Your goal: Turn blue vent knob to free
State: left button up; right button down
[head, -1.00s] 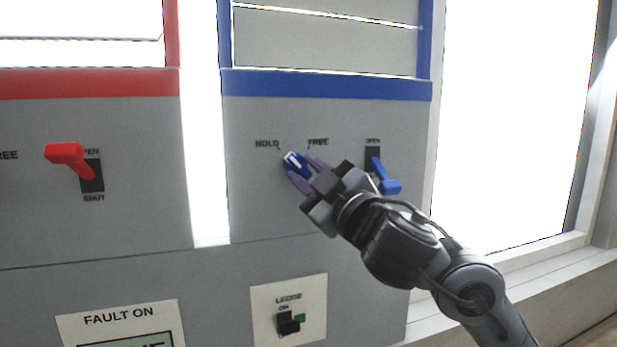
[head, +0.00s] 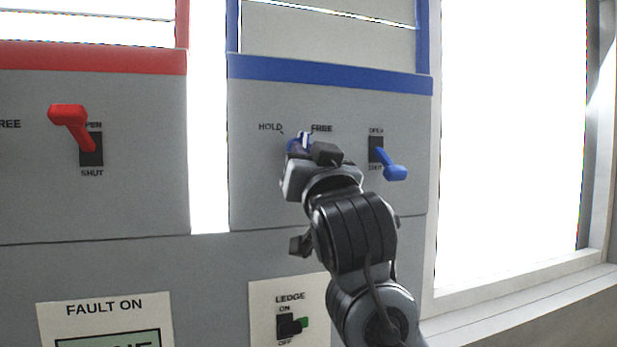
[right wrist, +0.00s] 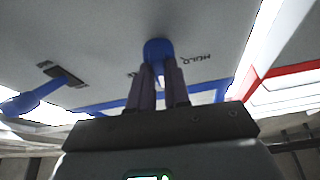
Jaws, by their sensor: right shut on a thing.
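The blue vent knob (head: 303,139) is on the grey panel under the blue frame, between the printed words HOLD and FREE. Its white mark shows near the top and points roughly up, toward the FREE side; its exact setting is hard to tell behind my gripper. My right gripper (head: 300,149) is shut on the knob from the front and hides its lower part. In the right wrist view, the two purple fingers (right wrist: 160,80) are on both sides of the blue knob (right wrist: 158,48). My left gripper is not in view.
A blue lever (head: 391,166) sticks out of its slot just right of the knob. A red lever (head: 70,122) is on the left panel. A LEDGE switch (head: 289,325) and a FAULT ON display (head: 105,330) are below. The panel between the levers is otherwise clear.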

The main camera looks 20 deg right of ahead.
jog(key=m+h, duration=0.1)
jog(key=m, duration=0.2)
jog(key=m+g+h+b, duration=0.1)
jog(key=m+h, duration=0.1)
jog(key=m, duration=0.2)
jog(key=m+g+h+b, duration=0.1)
jog(key=m, duration=0.2)
jog(key=shift+w+a, duration=0.2)
jog(key=shift+a, duration=0.1)
jog(key=shift+m+h, duration=0.4)
jog(key=shift+f, duration=0.1)
